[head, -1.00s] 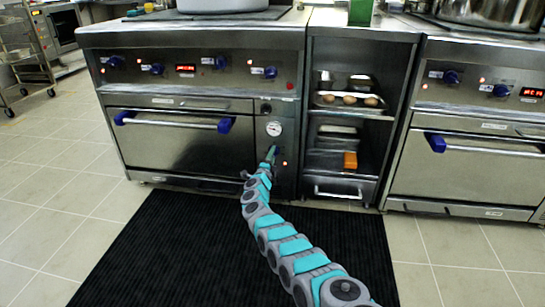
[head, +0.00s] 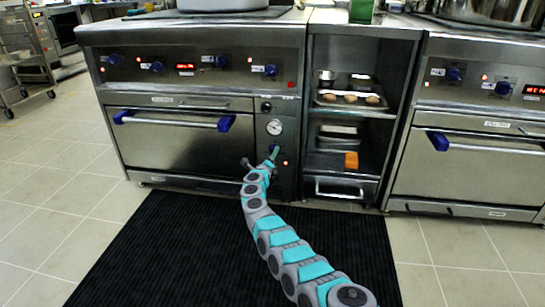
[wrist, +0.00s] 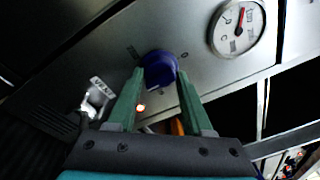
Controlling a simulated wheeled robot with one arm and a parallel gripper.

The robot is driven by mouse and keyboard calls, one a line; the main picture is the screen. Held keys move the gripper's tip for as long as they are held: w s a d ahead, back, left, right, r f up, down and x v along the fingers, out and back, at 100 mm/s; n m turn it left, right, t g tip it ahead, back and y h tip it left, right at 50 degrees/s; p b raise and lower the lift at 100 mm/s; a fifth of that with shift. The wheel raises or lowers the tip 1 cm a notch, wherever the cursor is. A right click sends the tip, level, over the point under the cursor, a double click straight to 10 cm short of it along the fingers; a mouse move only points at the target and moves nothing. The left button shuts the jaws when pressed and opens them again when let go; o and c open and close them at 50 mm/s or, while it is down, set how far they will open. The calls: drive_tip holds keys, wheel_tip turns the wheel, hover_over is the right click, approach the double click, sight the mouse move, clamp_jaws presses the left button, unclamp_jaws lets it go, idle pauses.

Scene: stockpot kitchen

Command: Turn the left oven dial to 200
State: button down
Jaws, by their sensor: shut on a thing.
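The left oven's dial is a blue knob (wrist: 159,68) on a steel panel, filling the space between the fingertips in the wrist view. It also shows small in the head view, as a blue dial (head: 276,149) below the round gauge. My gripper (wrist: 158,78) has one green finger on each side of the dial and is shut on it. In the head view my gripper (head: 272,157) reaches the narrow panel right of the oven door. I cannot read the dial's marks or pointer.
A round white gauge (wrist: 238,27) with a red needle sits close to the dial. The oven door handle (head: 175,121) has blue ends and lies to the left. An open shelf unit (head: 348,140) with trays stands to the right. A black mat (head: 150,240) covers the floor.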

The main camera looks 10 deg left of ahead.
drive_tip(key=shift+d+f, duration=0.1)
drive_tip(key=shift+c, duration=1.6)
unclamp_jaws()
drive_tip(key=shift+s, duration=0.1)
drive_tip(key=s+a, duration=0.1)
drive_tip(key=s, duration=0.6)
drive_tip(key=shift+s+a+p, duration=0.15)
drive_tip(key=shift+s+p, duration=0.1)
drive_tip(key=shift+p, duration=0.15)
